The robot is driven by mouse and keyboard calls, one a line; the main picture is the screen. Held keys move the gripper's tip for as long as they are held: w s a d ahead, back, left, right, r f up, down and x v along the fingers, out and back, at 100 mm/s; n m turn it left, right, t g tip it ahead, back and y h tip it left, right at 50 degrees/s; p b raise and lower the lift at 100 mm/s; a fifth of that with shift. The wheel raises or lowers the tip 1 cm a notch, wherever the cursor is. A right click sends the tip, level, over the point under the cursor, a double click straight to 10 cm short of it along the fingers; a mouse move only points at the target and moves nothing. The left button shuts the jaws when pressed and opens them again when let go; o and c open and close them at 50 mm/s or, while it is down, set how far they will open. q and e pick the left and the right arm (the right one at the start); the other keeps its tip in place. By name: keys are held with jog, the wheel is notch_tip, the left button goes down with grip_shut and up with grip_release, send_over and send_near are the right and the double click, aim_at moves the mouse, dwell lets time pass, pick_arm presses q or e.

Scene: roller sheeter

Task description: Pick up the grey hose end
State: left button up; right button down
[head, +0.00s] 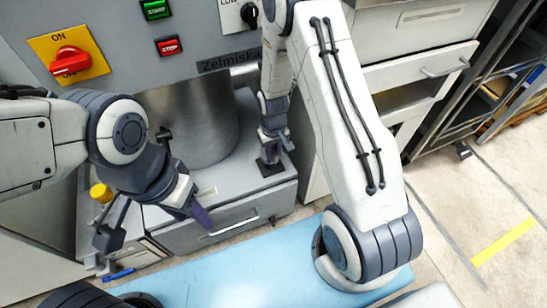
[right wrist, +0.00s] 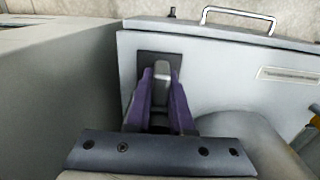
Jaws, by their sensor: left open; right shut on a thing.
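My right gripper (head: 272,150) is low over the grey machine's flat ledge, beside the big metal cylinder. In the right wrist view its purple fingers (right wrist: 160,95) are shut on a small grey piece (right wrist: 161,72), which stands at a dark square plate (right wrist: 146,62) on the ledge. This grey piece may be the hose end; the fingers hide most of it, and no hose run shows. My left gripper (head: 152,230) is open and empty, in front of the machine at the left.
The grey machine has a red knob (head: 71,61) and a metal cylinder (head: 196,122). A light blue surface (head: 230,270) lies in front, mostly bare. A blue pen-like item (head: 120,274) and a yellow cap (head: 101,193) are at the left. Drawers (head: 420,65) stand at the right.

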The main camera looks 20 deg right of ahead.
aim_at(273, 148)
jog(key=r, duration=0.1)
jog(key=r+p, duration=0.1)
jog(key=r, duration=0.2)
jog(key=shift+w+r, duration=0.35)
jog(key=shift+r, duration=0.05)
jog(key=s+a+p, duration=0.1)
jog(key=a+p, duration=0.1)
jog(key=a, duration=1.6)
jog(key=shift+f, duration=0.4)
